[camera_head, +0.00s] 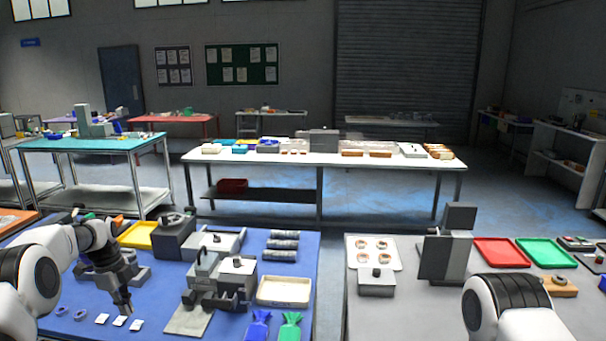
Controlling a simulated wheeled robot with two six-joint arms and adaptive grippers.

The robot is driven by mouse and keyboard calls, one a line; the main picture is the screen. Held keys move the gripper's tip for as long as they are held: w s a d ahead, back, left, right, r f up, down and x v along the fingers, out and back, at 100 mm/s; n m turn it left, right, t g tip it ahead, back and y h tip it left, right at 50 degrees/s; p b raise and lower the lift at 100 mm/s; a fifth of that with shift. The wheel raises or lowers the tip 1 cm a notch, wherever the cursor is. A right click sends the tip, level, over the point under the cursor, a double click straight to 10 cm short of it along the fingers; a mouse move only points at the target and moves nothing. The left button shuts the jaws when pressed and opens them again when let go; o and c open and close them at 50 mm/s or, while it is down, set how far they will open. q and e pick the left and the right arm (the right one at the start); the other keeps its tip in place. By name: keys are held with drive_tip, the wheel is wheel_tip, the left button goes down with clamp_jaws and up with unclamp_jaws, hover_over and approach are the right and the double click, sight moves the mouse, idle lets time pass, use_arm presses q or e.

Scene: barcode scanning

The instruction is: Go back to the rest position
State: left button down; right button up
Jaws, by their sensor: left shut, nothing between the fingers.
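My left gripper (126,305) is dark and points down over the front left of the blue table (160,275). Its fingers are together and nothing shows between them. Small white pieces (119,321) lie on the table just below and beside the fingertips; I cannot tell whether they touch. My left arm reaches in from the left edge. My right arm shows only as a white and black link at the lower right, and its gripper is out of view.
Grey machines (220,280), a cream tray (284,290), a yellow tray (139,235) and blue and green bags (290,327) stand around the left gripper. The grey table on the right holds a dark upright device (445,255), a red tray (500,252) and a green tray (546,252).

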use_arm(q)
drive_tip(key=d+f+g+b, duration=0.1)
drive_tip(key=d+f+g, duration=0.15)
drive_tip(key=f, duration=0.45)
drive_tip(key=s+d+f+n+g+b, duration=0.1)
drive_tip(key=s+d+f+b, duration=0.1)
drive_tip(key=s+d+f, duration=0.6)
drive_tip(key=s+d+f+g+b, duration=0.2)
drive_tip(key=s+d+f+b, duration=0.15)
drive_tip(key=s+f, duration=0.85)
drive_tip(key=s+d+f+n, duration=0.4)
drive_tip(key=s+f, duration=0.2)
drive_tip(key=s, duration=0.5)
drive_tip(key=s+d+r+n+t+y+b, duration=0.1)
drive_tip(key=s+d+r+n+t, duration=0.15)
drive_tip(key=s+n, duration=0.9)
drive_tip(key=w+n+t, duration=0.2)
drive_tip(key=n+t, duration=0.1)
drive_tip(key=shift+a, duration=0.4)
use_arm(e)
wheel_tip(320, 180, down, 9)
drive_tip(key=w, duration=0.1)
drive_tip(key=shift+w+r, duration=0.2)
drive_tip(key=shift+w, duration=0.05)
